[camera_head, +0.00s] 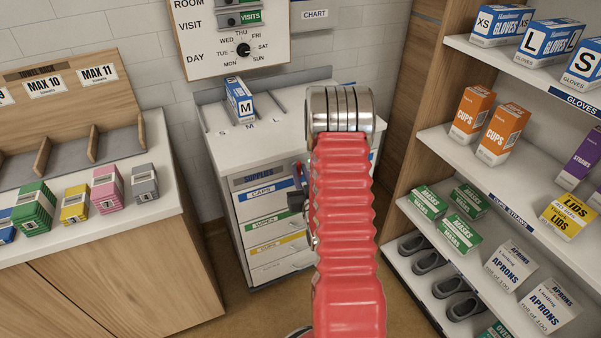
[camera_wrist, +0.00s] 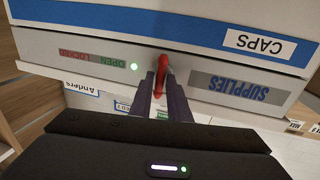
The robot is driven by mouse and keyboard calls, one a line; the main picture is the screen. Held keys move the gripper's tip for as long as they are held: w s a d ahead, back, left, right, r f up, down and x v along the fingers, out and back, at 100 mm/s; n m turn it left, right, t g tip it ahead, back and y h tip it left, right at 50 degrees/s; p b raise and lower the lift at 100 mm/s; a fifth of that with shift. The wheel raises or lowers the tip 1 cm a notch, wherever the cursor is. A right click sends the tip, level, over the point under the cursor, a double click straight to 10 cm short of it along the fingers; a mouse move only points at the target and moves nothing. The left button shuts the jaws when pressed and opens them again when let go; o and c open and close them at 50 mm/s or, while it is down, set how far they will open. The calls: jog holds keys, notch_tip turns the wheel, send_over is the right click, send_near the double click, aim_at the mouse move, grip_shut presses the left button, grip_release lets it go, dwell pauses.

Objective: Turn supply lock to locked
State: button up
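The supply lock has a red handle (camera_wrist: 161,72) on the front panel of the white supplies cabinet (camera_head: 240,197). In the wrist view, which is upside down, the handle lies roughly upright in the picture. Beside it is a panel with the words OPEN and LOCKED (camera_wrist: 91,57) and a lit green light (camera_wrist: 134,66) next to OPEN. My gripper (camera_wrist: 161,84) has its two dark fingers close on either side of the handle, with the handle between the tips. In the head view my red arm hides most of the lock, and a dark part of my gripper (camera_head: 297,201) shows beside the cabinet.
A blue glove box (camera_head: 239,100) marked M stands on the cabinet top. Drawers with CAPS (camera_wrist: 262,42) and other labels are below the lock. An open shelf unit (camera_head: 446,150) with boxes stands close on the right, a wooden counter (camera_head: 150,240) on the left.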

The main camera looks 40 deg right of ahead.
grip_shut()
jog(key=shift+d, duration=0.15)
jog(key=shift+m, duration=0.5)
jog(key=shift+s+d+f+m+g+y, duration=0.15)
jog(key=shift+m+y, duration=0.5)
jog(key=shift+m, duration=1.8)
jog(key=shift+s+d+m+g+y, duration=0.15)
jog(key=shift+m+y, duration=0.45)
jog(key=shift+m, duration=1.9)
jog(key=shift+d+f+m+g+y, duration=0.2)
jog(key=shift+m+y, duration=0.45)
jog(key=shift+m, duration=1.8)
jog(key=shift+r, duration=0.15)
